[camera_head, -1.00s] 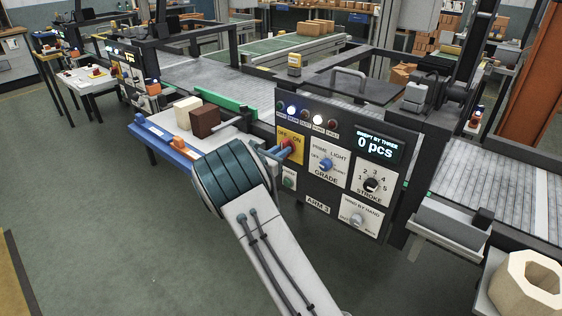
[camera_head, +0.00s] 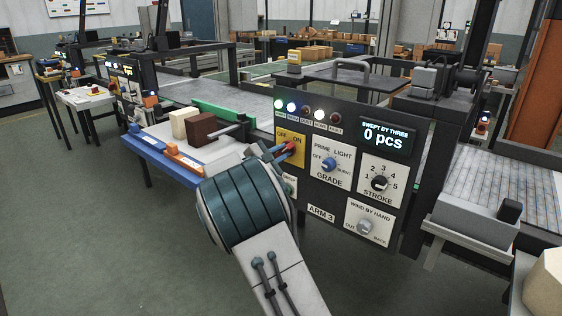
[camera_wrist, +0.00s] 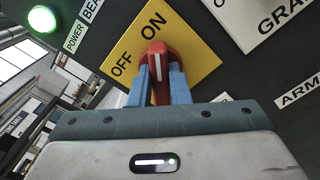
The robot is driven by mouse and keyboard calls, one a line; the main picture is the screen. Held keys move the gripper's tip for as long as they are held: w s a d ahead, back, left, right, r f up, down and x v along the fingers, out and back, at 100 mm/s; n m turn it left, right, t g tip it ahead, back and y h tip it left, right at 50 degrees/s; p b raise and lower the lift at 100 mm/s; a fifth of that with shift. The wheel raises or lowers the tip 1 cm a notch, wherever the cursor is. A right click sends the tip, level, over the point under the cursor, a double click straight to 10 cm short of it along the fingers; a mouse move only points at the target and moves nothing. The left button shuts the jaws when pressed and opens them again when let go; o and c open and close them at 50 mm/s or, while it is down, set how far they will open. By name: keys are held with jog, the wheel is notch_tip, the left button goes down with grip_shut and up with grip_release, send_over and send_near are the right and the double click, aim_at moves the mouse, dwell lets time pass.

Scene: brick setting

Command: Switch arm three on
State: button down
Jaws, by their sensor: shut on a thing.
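The panel marked ARM 3 (camera_head: 321,213) carries a yellow OFF/ON plate (camera_head: 283,137) with a red rotary switch (camera_head: 291,147). My gripper (camera_head: 284,150) is at this switch, mostly hidden behind my wrist in the head view. In the wrist view, the blue fingers of my gripper (camera_wrist: 158,88) are shut on the red switch (camera_wrist: 159,62), one on each side. Its white mark points up in that picture, towards the word ON on the yellow plate (camera_wrist: 195,55). The green power lamp (camera_wrist: 42,18) is lit.
The panel also has a GRADE knob (camera_head: 329,164), a STROKE knob (camera_head: 380,183), a WIND BY HAND knob (camera_head: 365,226) and a display (camera_head: 386,136) reading 0 pcs. A side table (camera_head: 165,150) with blocks stands left of my wrist. The floor at left is clear.

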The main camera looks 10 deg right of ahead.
jog(key=shift+m, duration=0.3)
jog(key=c, duration=1.4)
grip_release()
jog(key=shift+o, duration=0.2)
jog(key=v, duration=1.3)
jog(key=shift+s+a, duration=0.25)
